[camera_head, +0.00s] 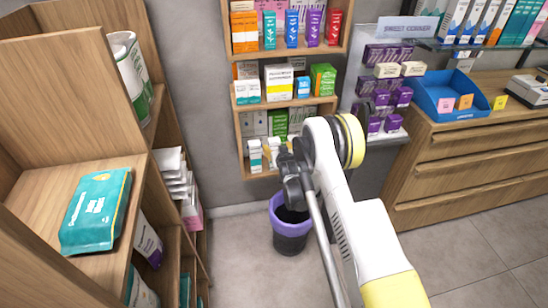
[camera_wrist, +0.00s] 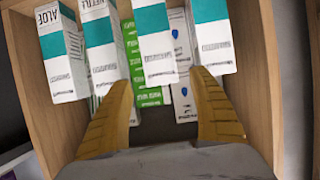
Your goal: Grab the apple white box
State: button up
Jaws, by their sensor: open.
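In the wrist view several white-and-teal boxes stand in a row, seen upside down. One reads ALOE (camera_wrist: 62,60), and the box beside it reads NETTLE (camera_wrist: 101,45). A third white-and-teal box (camera_wrist: 154,48) lies ahead between my fingers, and a fourth (camera_wrist: 211,38) is on the right. I cannot read the word apple on any box. My gripper (camera_wrist: 163,80) is open and empty, its yellow-brown fingers spread just short of the row. In the head view my gripper (camera_head: 284,158) is at the lowest wall shelf, partly hiding its white boxes (camera_head: 255,154).
Green (camera_wrist: 146,96) and white boxes stand behind the row. Wooden side walls (camera_wrist: 262,60) bound the compartment. In the head view a purple-rimmed bin (camera_head: 291,238) stands below, a wooden shelf unit (camera_head: 75,80) at left and a drawer counter (camera_head: 470,160) at right.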

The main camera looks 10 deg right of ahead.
aim_at(275, 146)
jog(key=b+x, duration=0.1)
jog(key=x, duration=0.1)
jog(key=b+x, duration=0.1)
jog(key=x, duration=0.1)
jog(key=shift+s+a+f, duration=0.1)
jog(key=shift+a+f, duration=0.05)
jog(key=shift+f, duration=0.1)
jog(key=shift+w+f+b, duration=0.1)
jog(key=shift+w+b, duration=0.2)
jog(key=shift+w, duration=0.25)
jog(key=c, duration=1.5)
